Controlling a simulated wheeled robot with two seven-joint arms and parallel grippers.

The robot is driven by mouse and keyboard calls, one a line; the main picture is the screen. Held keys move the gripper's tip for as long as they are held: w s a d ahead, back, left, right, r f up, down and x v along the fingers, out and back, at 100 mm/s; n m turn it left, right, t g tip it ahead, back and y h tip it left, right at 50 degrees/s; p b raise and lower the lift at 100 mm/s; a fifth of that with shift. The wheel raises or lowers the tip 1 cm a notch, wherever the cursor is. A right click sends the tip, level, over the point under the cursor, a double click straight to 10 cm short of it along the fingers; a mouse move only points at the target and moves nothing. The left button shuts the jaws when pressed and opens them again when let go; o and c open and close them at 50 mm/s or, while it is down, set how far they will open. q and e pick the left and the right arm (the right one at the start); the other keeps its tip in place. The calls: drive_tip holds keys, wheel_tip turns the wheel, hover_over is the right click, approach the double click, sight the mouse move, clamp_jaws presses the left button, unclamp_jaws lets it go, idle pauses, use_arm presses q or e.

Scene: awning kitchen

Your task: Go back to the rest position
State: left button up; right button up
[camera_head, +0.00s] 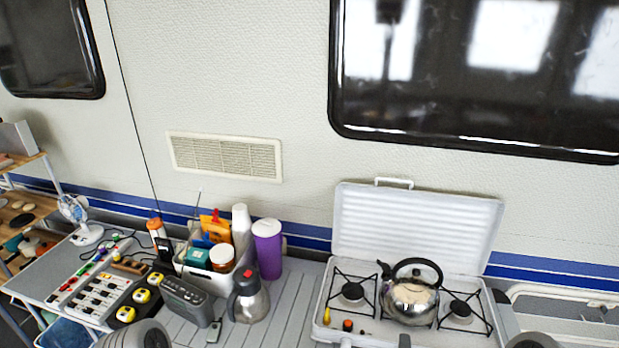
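Neither of my grippers shows in the head view. Only rounded grey parts, which look like my arm links, show at the bottom edge, one at the lower left and one at the lower right. Whether the grippers are open, shut or holding anything is hidden below the picture. A steel kettle (410,299) with a black handle stands upright on the middle of an open camping stove (345,222), whose white lid is raised against the wall.
A steel jug (248,300), a purple tumbler (267,250), a filled caddy (205,281) and a grey radio (186,297) crowd the slatted table (288,318). A side table at left holds a mixer (96,297) and a small fan (74,211). The caravan wall closes off the back.

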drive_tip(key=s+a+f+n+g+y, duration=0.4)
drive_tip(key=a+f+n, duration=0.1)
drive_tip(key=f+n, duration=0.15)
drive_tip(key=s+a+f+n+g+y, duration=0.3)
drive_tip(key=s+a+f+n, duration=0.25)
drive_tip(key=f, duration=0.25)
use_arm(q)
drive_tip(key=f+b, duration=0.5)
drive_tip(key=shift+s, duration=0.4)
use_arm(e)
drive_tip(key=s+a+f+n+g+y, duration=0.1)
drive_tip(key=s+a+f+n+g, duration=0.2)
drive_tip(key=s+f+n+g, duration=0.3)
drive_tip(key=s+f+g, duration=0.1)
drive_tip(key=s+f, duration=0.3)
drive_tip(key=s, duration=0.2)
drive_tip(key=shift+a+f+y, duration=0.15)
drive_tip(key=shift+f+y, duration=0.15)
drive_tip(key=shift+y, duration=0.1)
